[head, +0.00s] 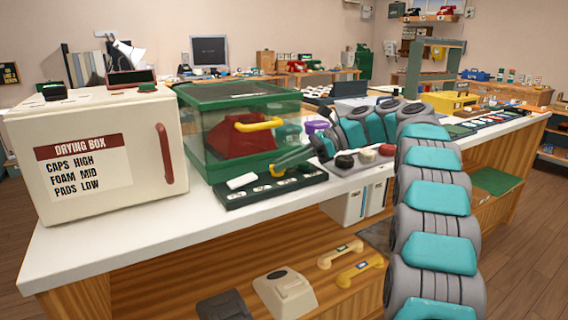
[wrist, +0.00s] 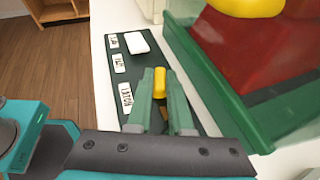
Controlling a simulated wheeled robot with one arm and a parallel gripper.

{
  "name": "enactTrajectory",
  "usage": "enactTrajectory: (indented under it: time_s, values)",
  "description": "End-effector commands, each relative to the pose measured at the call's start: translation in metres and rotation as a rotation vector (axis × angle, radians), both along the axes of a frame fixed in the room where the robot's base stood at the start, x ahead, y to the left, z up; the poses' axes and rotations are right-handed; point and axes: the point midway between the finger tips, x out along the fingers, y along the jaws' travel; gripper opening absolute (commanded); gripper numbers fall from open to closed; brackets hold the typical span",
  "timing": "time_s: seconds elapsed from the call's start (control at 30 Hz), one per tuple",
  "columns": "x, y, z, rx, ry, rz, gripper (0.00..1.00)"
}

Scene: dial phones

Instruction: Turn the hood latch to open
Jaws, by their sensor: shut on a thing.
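The hood (head: 240,95) is a green-framed clear box on the white counter. It looks closed, with a red phone (head: 240,137) with a yellow handset inside. The hood's green frame also shows in the wrist view (wrist: 215,88). A dark green control panel (head: 245,198) lies in front of it. The yellow latch knob (wrist: 159,82) stands on the panel beside a label that seems to read LATCH (wrist: 126,98). My gripper (wrist: 160,76) has its two green fingers around the knob, shut on it. In the head view my gripper (head: 277,168) reaches the panel from the right.
A white slider-like block (head: 241,181) sits at the panel's left end. A cream drying box (head: 98,155) stands left of the hood. A grey tray with round knobs (head: 358,160) lies to the right, near my arm. Handsets (head: 340,253) lie on a shelf below.

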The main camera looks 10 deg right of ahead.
Motion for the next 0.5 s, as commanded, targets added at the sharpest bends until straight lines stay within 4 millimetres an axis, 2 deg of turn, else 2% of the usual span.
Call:
enactTrajectory:
  time_s: [0.27, 0.3, 0.5]
  values:
    - [0.0002, 0.0012, 0.0013, 0.002, -0.003, 0.001, 0.0]
    - [0.0002, 0.0011, 0.0015, 0.002, -0.003, 0.001, 0.2]
    - [0.0002, 0.0008, 0.0012, 0.002, -0.002, 0.001, 0.42]
